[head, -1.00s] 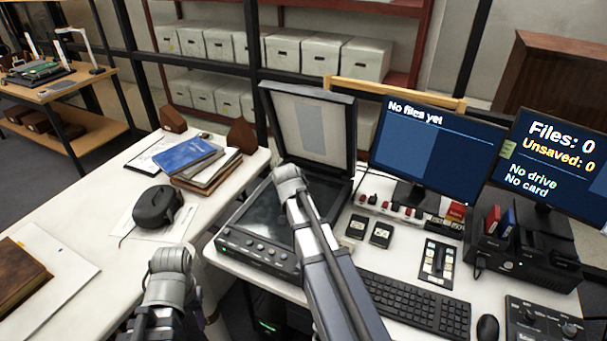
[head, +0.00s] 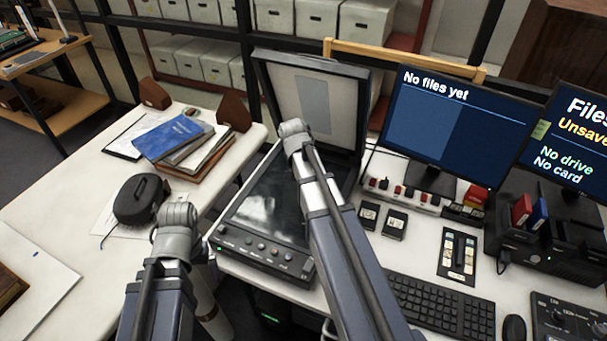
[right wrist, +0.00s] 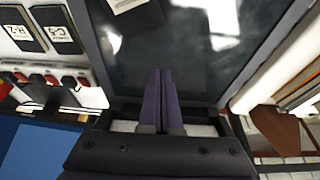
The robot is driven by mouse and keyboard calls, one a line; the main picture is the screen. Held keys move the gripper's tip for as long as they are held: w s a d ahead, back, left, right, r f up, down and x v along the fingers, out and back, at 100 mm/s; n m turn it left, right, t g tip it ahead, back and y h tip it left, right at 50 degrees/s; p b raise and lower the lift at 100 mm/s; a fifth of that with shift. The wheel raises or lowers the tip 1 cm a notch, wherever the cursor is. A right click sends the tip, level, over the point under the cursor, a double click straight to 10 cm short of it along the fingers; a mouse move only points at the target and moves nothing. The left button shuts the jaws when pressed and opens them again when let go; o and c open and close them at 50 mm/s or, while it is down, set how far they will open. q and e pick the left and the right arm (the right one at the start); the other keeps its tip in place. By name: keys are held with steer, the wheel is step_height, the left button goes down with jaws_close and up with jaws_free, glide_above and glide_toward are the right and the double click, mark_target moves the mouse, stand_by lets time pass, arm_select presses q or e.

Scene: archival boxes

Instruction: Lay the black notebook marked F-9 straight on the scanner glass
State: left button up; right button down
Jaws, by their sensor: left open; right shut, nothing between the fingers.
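In the right wrist view, a dark flat thing with a white label (right wrist: 140,14), apparently the black notebook, lies on the scanner glass (right wrist: 185,50). The top picture edge cuts it off, it looks turned against the glass edges, and I cannot read its mark. My right gripper (right wrist: 162,74) is shut and empty above the glass, its fingers apart from that thing. In the head view the glass (head: 252,215) is partly hidden by my right arm, and no notebook shows on it. My left arm is bent in front of the side table; its fingers are not visible.
The scanner lid (head: 313,100) stands open. A blue book (head: 170,138) lies on a stack on the side table, near a black rounded case (head: 140,198). The monitor (head: 450,125), drives (head: 395,224) and keyboard (head: 440,308) crowd the scanner's right.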

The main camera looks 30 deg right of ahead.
steer(key=b+x, duration=0.5)
steer(key=x, duration=0.2)
steer(key=shift+a+b, duration=0.15)
steer(key=shift+b, duration=0.15)
steer(key=shift+s+a+f, duration=0.15)
steer(key=shift+s, duration=0.05)
steer(key=shift+s+a+r, duration=0.2)
steer(key=shift+s+a, duration=0.75)
steer(key=shift+a, duration=0.05)
steer(key=shift+s+a, duration=0.15)
steer(key=shift+a, duration=0.15)
